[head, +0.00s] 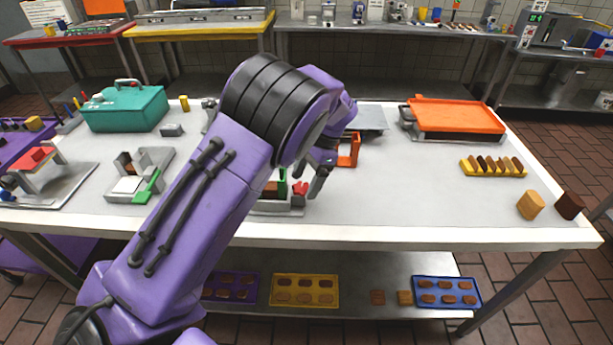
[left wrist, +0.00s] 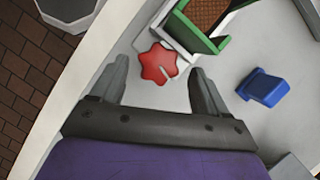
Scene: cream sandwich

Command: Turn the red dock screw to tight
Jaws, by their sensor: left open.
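The red dock screw (head: 299,188) is a star-shaped knob near the front edge of the table, beside a green-edged dock holding a brown block. It shows from above in the left wrist view (left wrist: 158,64), next to the green and white dock wall (left wrist: 190,30). My left gripper (head: 313,178) is open, and its fingers point down by the screw. In the left wrist view its fingertips (left wrist: 159,75) stand apart on either side of the red screw, with gaps visible. My arm hides part of the dock in the head view. My right gripper is not in view.
A blue block (left wrist: 264,87) lies right of the screw in the left wrist view. An orange frame (head: 348,150) and an orange tray (head: 456,114) stand farther back. A teal box (head: 125,108) is at back left. The table's front right is mostly clear.

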